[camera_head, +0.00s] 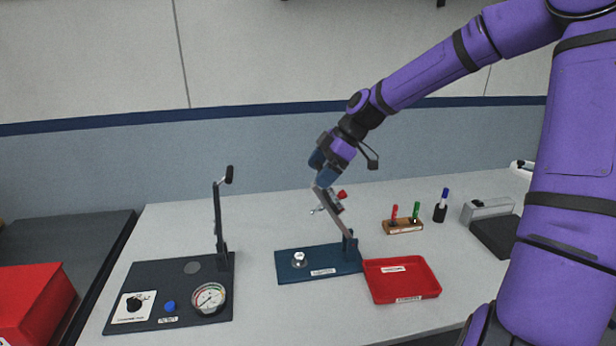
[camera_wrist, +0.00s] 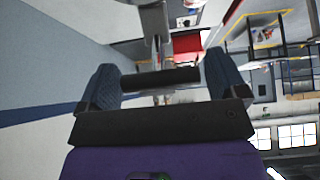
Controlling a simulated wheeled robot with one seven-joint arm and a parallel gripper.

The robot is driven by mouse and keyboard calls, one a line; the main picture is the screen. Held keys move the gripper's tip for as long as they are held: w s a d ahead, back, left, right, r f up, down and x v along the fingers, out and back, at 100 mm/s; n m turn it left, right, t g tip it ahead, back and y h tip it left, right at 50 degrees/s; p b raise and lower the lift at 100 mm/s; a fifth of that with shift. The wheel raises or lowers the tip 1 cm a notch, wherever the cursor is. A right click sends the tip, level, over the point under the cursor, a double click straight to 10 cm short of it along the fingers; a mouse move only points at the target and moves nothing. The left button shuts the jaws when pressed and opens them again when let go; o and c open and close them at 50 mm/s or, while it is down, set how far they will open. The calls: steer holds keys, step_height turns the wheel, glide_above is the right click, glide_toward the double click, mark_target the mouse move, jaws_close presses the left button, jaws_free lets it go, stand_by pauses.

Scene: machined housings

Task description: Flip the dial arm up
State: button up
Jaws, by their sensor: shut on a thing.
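The dial arm (camera_head: 339,217) is a grey bar hinged at the right end of a blue base plate (camera_head: 290,273). It is raised and tilted, leaning up and to the left from its hinge. A small dial indicator with a red part (camera_head: 341,195) is fixed near its upper end. My gripper (camera_head: 321,176) is at the arm's top end. In the wrist view a black cylindrical handle (camera_wrist: 160,78) lies across between my two blue fingers, which are shut on it. The handle is hidden by the fingers in the head view.
A dark plate (camera_head: 190,322) with a gauge, knob and upright lever (camera_head: 218,225) stands at left. A red tray (camera_head: 402,290) adjoins the blue plate's right side. A marker holder (camera_head: 403,228) and a grey device (camera_head: 487,208) are further right. The table behind the plates is clear.

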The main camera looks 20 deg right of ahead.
steer(key=s+d+y, duration=0.1)
steer(key=d+y, duration=0.1)
steer(key=d, duration=0.5)
steer(key=s+d+t+y, duration=0.1)
steer(key=s+d+y, duration=0.1)
steer(key=d, duration=0.6)
steer(key=shift+r+y, duration=0.4)
steer(key=shift+y, duration=0.4)
steer(key=o, duration=1)
steer(key=shift+d, duration=0.1)
steer(key=v, duration=1)
steer(key=shift+s+d+r, duration=0.15)
steer(key=shift+d+r, duration=0.05)
steer(key=shift+d, duration=0.15)
